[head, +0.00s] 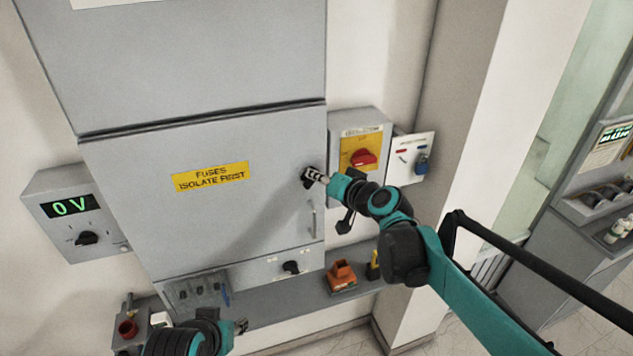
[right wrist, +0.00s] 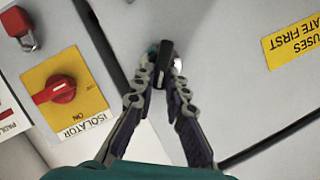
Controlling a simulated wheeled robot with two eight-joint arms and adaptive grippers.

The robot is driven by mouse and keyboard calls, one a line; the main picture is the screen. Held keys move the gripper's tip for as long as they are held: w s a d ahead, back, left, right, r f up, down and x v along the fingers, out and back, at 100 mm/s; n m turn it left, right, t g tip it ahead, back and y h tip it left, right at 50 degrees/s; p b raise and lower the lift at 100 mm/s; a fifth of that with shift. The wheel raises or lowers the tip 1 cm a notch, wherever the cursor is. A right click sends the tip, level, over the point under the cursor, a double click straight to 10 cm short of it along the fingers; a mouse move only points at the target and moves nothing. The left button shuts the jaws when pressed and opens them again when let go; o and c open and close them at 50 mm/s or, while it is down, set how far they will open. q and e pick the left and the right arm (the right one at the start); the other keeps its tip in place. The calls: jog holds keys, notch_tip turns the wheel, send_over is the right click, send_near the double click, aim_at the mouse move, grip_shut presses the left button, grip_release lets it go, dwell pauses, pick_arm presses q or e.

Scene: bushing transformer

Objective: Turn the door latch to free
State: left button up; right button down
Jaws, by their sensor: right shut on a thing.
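The grey cabinet door (head: 250,215) carries a yellow label (head: 211,177) reading "FUSES ISOLATE FIRST". Near its right edge is a small black door latch, which shows in the right wrist view (right wrist: 165,58) between my fingertips. My right gripper (head: 309,177) is shut on the latch; in the right wrist view (right wrist: 163,72) the two fingers close on its black handle from both sides. The latch base is partly hidden by the fingers. My left gripper (head: 240,326) is at the bottom of the head view, away from the door; its jaws are too small to judge.
Right of the door is an isolator box with a red knob (head: 363,157) on a yellow plate, and a board with a padlock (head: 421,163). A meter (head: 70,206) reading 0 V is at the left. An orange block (head: 341,275) sits on the shelf below.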

jog(key=m+y+b, duration=0.1)
jog(key=m+b, duration=0.1)
jog(key=f+m+t+y+b, duration=0.1)
jog(key=m+b, duration=0.1)
jog(key=m, duration=0.1)
jog(key=m+y+b, duration=0.2)
jog(key=m+b, duration=0.1)
jog(key=shift+w+d+f, duration=0.15)
jog(key=shift+d+f, duration=0.25)
jog(key=shift+m, duration=0.3)
jog(key=c, duration=1.5)
grip_release()
jog(key=shift+c, duration=0.2)
jog(key=v, duration=1.2)
jog(key=shift+f, duration=0.25)
